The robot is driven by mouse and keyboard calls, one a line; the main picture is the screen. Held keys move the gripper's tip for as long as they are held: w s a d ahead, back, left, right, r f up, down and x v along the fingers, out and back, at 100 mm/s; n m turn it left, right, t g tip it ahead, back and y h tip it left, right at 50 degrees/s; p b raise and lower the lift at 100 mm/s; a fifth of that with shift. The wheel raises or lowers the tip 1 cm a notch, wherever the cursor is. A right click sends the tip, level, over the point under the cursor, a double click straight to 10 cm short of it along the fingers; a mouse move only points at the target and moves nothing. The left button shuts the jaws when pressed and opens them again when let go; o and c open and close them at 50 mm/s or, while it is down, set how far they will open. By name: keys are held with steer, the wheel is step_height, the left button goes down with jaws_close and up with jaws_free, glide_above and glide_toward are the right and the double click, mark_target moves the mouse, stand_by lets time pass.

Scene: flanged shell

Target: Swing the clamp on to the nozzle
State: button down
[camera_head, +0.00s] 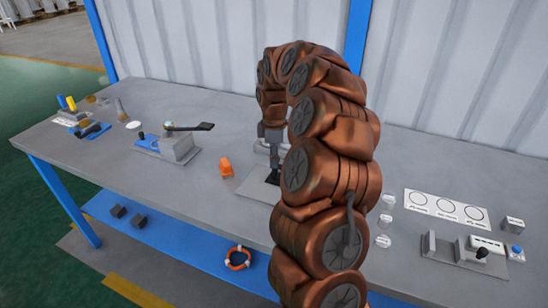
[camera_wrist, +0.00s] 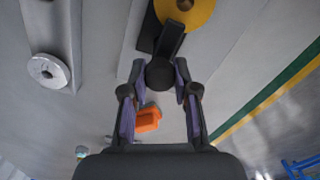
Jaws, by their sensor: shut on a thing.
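In the wrist view my gripper (camera_wrist: 160,72) has its two purple-padded fingers on either side of a black round-ended handle (camera_wrist: 160,76) and is shut on it. A black bar runs from this handle up to a yellow ring (camera_wrist: 188,8) with a dark centre, cut by the top edge. The bar looks like the clamp's arm; I cannot tell for sure which part is the nozzle. In the head view my copper arm hides most of this fixture; a black piece (camera_head: 273,177) shows below my gripper (camera_head: 270,142).
An orange piece (camera_head: 226,167) stands on the grey table (camera_head: 90,165) left of the fixture. A grey block with a black lever (camera_head: 190,127) is further left. A white sheet with circles (camera_head: 445,207) and a grey fixture (camera_head: 465,252) lie at right. A corrugated wall stands behind.

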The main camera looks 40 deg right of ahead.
stand_by(0.4)
steer(key=c, duration=0.9)
jaws_free()
steer(key=shift+r, duration=0.15)
step_height(320, 180, up, 12)
steer(key=shift+f, duration=0.1)
